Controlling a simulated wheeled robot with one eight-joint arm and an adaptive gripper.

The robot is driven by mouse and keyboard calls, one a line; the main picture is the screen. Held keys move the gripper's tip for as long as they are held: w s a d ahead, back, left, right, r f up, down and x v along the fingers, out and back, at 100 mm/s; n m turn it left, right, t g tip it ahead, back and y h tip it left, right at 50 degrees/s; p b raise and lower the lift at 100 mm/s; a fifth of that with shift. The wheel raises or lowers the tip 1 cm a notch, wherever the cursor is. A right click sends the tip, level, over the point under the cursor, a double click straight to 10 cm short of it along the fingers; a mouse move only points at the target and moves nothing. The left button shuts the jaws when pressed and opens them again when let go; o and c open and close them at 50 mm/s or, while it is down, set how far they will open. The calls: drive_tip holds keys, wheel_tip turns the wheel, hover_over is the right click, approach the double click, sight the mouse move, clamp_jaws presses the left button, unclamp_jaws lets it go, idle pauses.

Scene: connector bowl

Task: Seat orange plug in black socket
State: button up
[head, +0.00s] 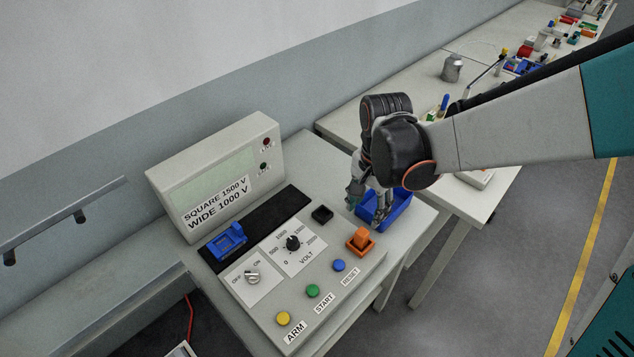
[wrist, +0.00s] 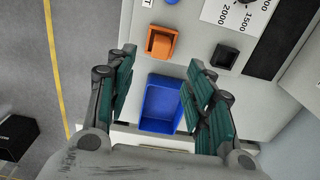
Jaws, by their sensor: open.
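The orange plug (head: 361,237) is a block standing upright in an orange square base on the panel's right side; I cannot tell whether the base is a separate socket. It also shows in the wrist view (wrist: 163,41). The black socket (head: 322,214) is a small dark square on the panel, behind and left of the plug; in the wrist view (wrist: 224,56) it lies right of the plug. My gripper (wrist: 157,92) is open and empty, pointing down above the blue bin (wrist: 160,103), apart from plug and socket. In the head view my gripper (head: 366,206) partly hides the bin.
The panel carries a dial (head: 293,243), a switch (head: 252,276), yellow, green and blue buttons (head: 338,265), and a blue fixture (head: 228,240) on a black strip. A display box (head: 220,180) stands behind. A second table (head: 420,92) with clutter is at the back right.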

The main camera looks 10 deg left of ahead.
sight(363, 231)
wheel_tip(363, 231, down, 8)
drive_tip(key=b, duration=0.5)
drive_tip(key=shift+a+r, duration=0.1)
drive_tip(key=shift+w+f+b, duration=0.2)
drive_tip(key=shift+f+b, duration=0.75)
drive_tip(key=shift+f, duration=0.4)
drive_tip(key=shift+w+f+b, duration=0.15)
drive_tip(key=shift+f+b, duration=0.8)
drive_tip(key=shift+f, duration=0.4)
drive_tip(key=c, duration=1.1)
